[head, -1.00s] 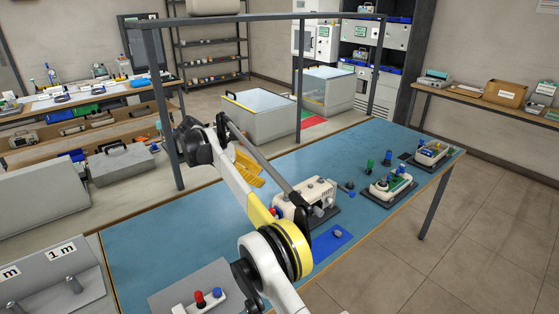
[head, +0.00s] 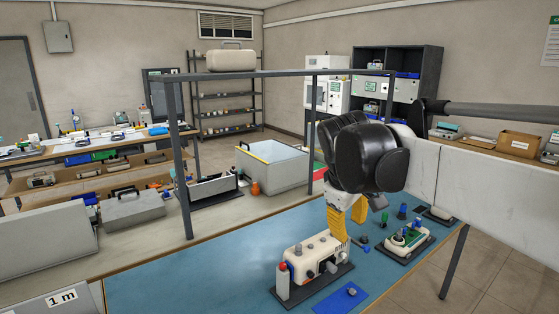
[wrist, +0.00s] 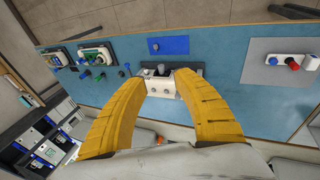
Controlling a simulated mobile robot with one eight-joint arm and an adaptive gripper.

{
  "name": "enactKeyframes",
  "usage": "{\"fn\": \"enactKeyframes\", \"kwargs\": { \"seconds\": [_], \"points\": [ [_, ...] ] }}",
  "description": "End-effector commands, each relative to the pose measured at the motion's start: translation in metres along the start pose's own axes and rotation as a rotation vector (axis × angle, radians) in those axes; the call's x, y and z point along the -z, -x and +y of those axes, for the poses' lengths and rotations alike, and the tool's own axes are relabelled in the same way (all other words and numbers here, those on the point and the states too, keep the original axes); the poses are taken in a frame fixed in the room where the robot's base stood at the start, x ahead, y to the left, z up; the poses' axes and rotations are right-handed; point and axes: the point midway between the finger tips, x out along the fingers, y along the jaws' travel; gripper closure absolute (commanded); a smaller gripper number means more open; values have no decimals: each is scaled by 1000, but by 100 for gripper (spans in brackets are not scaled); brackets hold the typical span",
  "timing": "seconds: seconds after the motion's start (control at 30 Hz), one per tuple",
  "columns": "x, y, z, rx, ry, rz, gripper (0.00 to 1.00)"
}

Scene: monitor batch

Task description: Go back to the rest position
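My gripper (head: 342,232) hangs over the blue-topped table (head: 215,255) in the head view, its yellow fingers pointing down just behind a white device with a red-topped part (head: 318,258). In the wrist view, the two yellow fingers of my gripper (wrist: 161,78) are apart with nothing held between them. The white device (wrist: 160,88) shows beyond the fingertips, on its dark base. My arm is raised, with its black joint and white link covering the right middle of the head view.
A grey metal frame (head: 270,74) with a beige case (head: 231,58) on top stands behind the table. A blue mat (head: 351,297) lies before the device. A green-and-white device (head: 407,241) stands to its right. An open grey bin (head: 272,168) is behind.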

Motion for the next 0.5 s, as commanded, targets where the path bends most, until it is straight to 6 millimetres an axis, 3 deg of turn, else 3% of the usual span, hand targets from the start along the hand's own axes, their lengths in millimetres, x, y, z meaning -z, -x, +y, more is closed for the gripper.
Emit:
{"fn": "enactKeyframes", "kwargs": {
  "seconds": [0.03, 0.1, 0.3, 0.5],
  "points": [
    [-25, 1, -10, 7, -66, 28, 64],
    [-56, 1, -25, 19, -167, 73, 64],
    [-134, -14, -80, 57, -455, 198, 64],
    [-182, -39, -124, 90, -667, 288, 64]
  ]
}}
